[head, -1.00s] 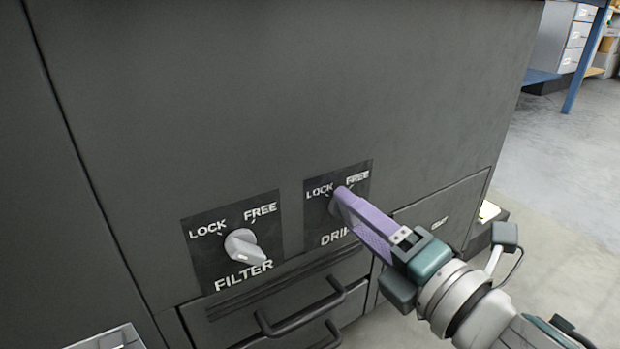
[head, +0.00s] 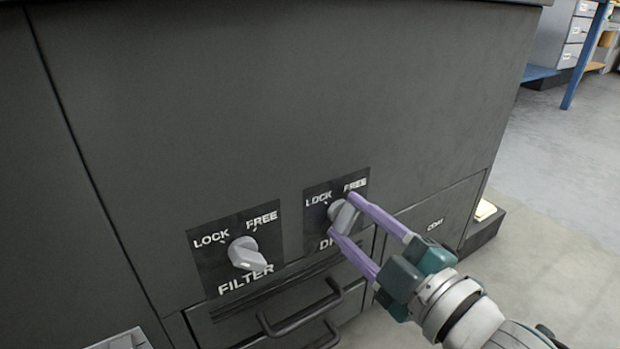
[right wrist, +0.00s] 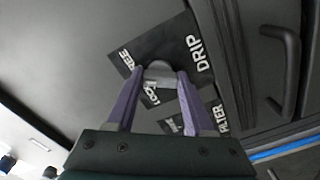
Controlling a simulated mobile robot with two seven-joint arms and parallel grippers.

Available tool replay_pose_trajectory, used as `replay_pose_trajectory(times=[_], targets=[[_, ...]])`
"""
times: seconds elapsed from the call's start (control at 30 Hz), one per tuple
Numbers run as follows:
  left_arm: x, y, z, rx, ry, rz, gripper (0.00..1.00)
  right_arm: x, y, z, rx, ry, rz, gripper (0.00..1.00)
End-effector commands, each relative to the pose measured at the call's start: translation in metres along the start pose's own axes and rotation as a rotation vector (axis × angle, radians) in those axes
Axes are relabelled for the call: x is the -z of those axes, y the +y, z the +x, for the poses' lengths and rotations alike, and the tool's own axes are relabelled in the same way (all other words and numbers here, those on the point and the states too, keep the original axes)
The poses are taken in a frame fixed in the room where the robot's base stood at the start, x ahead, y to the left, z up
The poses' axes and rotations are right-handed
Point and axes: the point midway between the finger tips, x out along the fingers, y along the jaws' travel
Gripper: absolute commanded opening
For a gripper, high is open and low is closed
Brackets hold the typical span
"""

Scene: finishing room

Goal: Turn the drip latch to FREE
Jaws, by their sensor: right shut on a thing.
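The drip latch (head: 339,210) is a light grey knob on a dark plate marked LOCK, FREE and DRIP, low on the dark cabinet front. My right gripper (head: 342,215) is shut on it, one purple finger at its upper right and one at its lower left. The right wrist view shows the grey knob (right wrist: 160,71) between the fingertips. The fingers partly hide the knob and the word DRIP, and I cannot tell for sure which mark it points to. My left gripper is not in view.
The similar filter knob (head: 246,254) sits on its own plate just left. Drawers with dark bar handles (head: 300,308) are below. A small panel (head: 440,222) is at the right. Open floor (head: 560,200) lies to the right of the cabinet.

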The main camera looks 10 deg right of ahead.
Motion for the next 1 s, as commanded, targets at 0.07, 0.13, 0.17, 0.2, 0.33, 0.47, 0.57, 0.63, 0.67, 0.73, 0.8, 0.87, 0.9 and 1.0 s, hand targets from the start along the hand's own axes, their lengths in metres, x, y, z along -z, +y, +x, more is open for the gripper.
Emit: replay_pose_trajectory(times=[0.07, 0.13, 0.17, 0.2, 0.33, 0.47, 0.57, 0.63, 0.67, 0.73, 0.8, 0.87, 0.9, 1.0], targets=[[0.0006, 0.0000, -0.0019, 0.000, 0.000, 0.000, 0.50, 0.0007, 0.0012, 0.0003, -0.001, 0.002, 0.051, 0.00], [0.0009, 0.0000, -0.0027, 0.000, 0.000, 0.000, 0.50, 0.0008, 0.0013, 0.0004, -0.001, 0.002, 0.092, 0.00], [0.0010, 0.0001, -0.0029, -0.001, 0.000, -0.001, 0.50, 0.0007, 0.0014, 0.0004, -0.002, 0.002, 0.108, 0.00], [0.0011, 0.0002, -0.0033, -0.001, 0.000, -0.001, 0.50, 0.0006, 0.0014, 0.0003, -0.002, 0.002, 0.129, 0.00], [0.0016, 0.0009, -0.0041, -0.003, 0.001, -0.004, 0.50, 0.0005, 0.0010, 0.0002, -0.001, 0.002, 0.180, 0.00], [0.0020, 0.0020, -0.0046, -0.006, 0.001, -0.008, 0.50, 0.0006, 0.0007, 0.0003, -0.001, 0.002, 0.211, 0.00], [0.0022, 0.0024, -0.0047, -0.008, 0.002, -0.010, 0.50, 0.0007, 0.0007, 0.0003, -0.001, 0.002, 0.224, 0.00], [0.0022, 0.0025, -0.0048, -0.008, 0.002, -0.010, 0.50, 0.0007, 0.0007, 0.0003, -0.001, 0.003, 0.228, 0.00], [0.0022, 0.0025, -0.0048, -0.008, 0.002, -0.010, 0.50, 0.0007, 0.0007, 0.0004, -0.001, 0.003, 0.230, 0.00], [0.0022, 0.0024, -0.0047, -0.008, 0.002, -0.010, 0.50, 0.0008, 0.0007, 0.0004, -0.002, 0.003, 0.231, 0.00], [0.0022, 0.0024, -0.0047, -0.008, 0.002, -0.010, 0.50, 0.0008, 0.0007, 0.0004, -0.002, 0.003, 0.232, 0.00], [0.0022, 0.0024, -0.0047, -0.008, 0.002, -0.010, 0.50, 0.0008, 0.0008, 0.0004, -0.002, 0.003, 0.232, 0.00], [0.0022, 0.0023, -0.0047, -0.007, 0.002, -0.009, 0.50, 0.0008, 0.0008, 0.0004, -0.002, 0.003, 0.232, 0.00], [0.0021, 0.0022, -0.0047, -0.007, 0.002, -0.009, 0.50, 0.0008, 0.0008, 0.0004, -0.002, 0.003, 0.232, 0.54]])
